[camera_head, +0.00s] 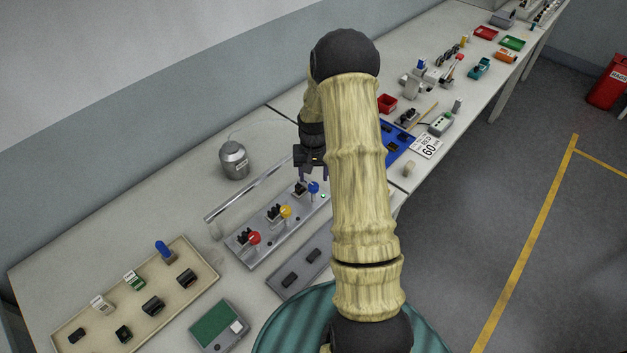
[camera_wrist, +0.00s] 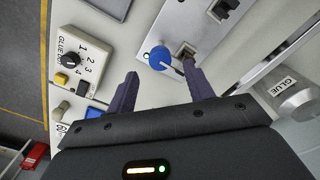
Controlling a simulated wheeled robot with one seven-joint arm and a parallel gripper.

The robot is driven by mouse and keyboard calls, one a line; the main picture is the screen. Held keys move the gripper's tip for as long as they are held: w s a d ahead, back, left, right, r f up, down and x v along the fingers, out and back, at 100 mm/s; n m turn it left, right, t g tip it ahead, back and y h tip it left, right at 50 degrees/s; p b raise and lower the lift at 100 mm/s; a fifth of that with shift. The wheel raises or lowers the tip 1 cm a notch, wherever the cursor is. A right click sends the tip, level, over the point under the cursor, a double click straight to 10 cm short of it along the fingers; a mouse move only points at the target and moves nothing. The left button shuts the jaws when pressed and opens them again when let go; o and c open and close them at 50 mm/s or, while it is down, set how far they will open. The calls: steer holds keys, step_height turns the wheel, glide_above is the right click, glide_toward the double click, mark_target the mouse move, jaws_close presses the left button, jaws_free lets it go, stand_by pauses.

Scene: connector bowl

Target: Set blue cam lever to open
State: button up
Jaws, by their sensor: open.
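The blue cam lever (camera_head: 314,187) has a round blue knob and stands at the far end of the grey metal plate (camera_head: 262,257). In the wrist view the blue knob (camera_wrist: 159,57) lies just beyond the fingertips, roughly between them, with a thin shaft beside it. A dark connector block (camera_head: 300,189) sits next to it. My gripper (camera_head: 312,178) is open and empty, with its fingers pointing down over this end of the plate; both fingers show in the wrist view (camera_wrist: 160,78). I cannot tell whether a finger touches the lever.
A yellow lever (camera_head: 286,212) and a red lever (camera_head: 254,238) stand on the same plate. A metal rail (camera_head: 248,194) and a grey canister (camera_head: 234,160) are behind it. A beige tray (camera_head: 190,307) lies at lower left. My arm hides part of the bench.

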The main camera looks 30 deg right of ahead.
mark_target(313, 185)
steer(key=shift+f+p, duration=0.5)
steer(key=shift+f, duration=1.7)
steer(key=c, duration=1)
